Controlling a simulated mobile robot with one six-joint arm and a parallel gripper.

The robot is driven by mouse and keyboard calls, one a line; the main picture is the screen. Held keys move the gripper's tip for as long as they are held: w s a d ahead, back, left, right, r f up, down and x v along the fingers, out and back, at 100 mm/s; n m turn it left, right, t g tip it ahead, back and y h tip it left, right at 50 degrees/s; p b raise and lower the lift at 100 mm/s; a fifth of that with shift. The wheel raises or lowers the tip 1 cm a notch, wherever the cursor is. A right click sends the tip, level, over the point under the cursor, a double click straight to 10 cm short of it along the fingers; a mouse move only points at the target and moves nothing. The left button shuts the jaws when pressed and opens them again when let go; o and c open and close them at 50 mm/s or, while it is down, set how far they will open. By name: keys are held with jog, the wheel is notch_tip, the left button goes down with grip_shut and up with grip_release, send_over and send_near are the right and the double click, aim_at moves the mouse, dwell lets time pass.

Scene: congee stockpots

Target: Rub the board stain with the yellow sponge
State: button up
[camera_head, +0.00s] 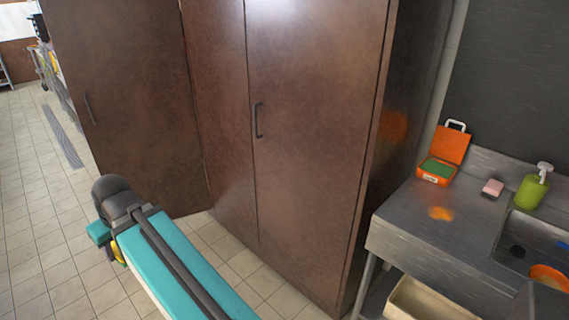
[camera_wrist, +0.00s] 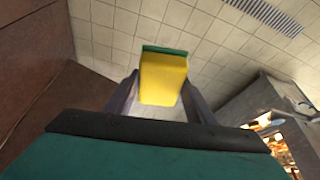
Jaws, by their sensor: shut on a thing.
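In the wrist view, my gripper (camera_wrist: 160,88) is shut on the yellow sponge (camera_wrist: 163,80), a block with a green layer along its far edge. One dark finger stands on each side of it. The sponge is held in the air, with floor tiles behind it. In the head view, my teal arm reaches over the floor at lower left; the fingers cannot be made out there. I see no board and no board stain in either view.
At right, a steel counter (camera_head: 415,235) holds an orange case (camera_head: 450,150), a pink block (camera_head: 492,188) and a green soap bottle (camera_head: 531,190) beside the sink.

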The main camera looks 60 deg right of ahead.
jog(key=shift+w, duration=0.35)
jog(key=shift+d, duration=0.35)
